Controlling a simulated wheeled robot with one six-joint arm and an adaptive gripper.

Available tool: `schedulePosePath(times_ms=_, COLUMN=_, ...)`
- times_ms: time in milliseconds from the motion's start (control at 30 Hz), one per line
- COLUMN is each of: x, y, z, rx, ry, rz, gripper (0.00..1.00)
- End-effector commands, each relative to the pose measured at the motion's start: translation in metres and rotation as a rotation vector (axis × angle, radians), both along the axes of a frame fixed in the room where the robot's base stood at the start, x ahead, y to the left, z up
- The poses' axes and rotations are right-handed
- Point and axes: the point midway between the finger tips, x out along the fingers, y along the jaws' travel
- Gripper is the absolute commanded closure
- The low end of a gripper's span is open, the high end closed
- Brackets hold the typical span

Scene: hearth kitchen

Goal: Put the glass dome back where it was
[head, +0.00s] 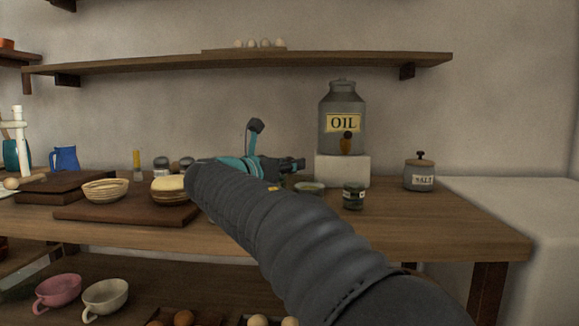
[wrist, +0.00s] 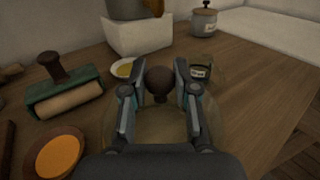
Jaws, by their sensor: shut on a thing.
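My gripper (wrist: 163,78) is shut on the dark brown round knob (wrist: 159,82) of the glass dome (wrist: 160,127). The dome is clear and faint in the wrist view, and the wood counter shows through it. Its rim is hard to make out, so I cannot tell whether it touches the counter. In the head view my gripper (head: 292,165) is over the counter, left of the white block, and my arm hides what lies below it. I cannot make out the dome there.
An orange-topped round dish (wrist: 58,153) and a green roller tool (wrist: 65,95) lie left of the dome. A small yellow-filled dish (wrist: 124,69) and a dark labelled jar (head: 353,197) stand near the white block (head: 342,170) under the oil urn (head: 342,108).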

Motion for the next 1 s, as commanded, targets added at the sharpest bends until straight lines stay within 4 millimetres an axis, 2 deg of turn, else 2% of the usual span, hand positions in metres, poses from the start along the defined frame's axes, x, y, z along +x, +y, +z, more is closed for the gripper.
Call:
schedulePosePath(times_ms=133, x=0.0, y=0.0, z=-0.002, rx=0.0, ry=0.0, rz=0.0, gripper=1.0)
schedulePosePath(times_ms=167, x=0.0, y=0.0, z=-0.002, rx=0.0, ry=0.0, rz=0.0, gripper=0.64)
schedulePosePath(times_ms=233, x=0.0, y=0.0, z=-0.002, rx=0.0, ry=0.0, rz=0.0, gripper=0.46)
schedulePosePath(times_ms=667, x=-0.004, y=0.004, z=0.0, rx=0.0, ry=0.001, rz=0.001, gripper=0.46)
schedulePosePath(times_ms=767, x=-0.014, y=0.012, z=0.0, rx=0.001, ry=0.001, rz=0.004, gripper=0.46)
schedulePosePath(times_ms=1000, x=-0.053, y=0.041, z=0.001, rx=0.0, ry=0.001, rz=0.004, gripper=0.46)
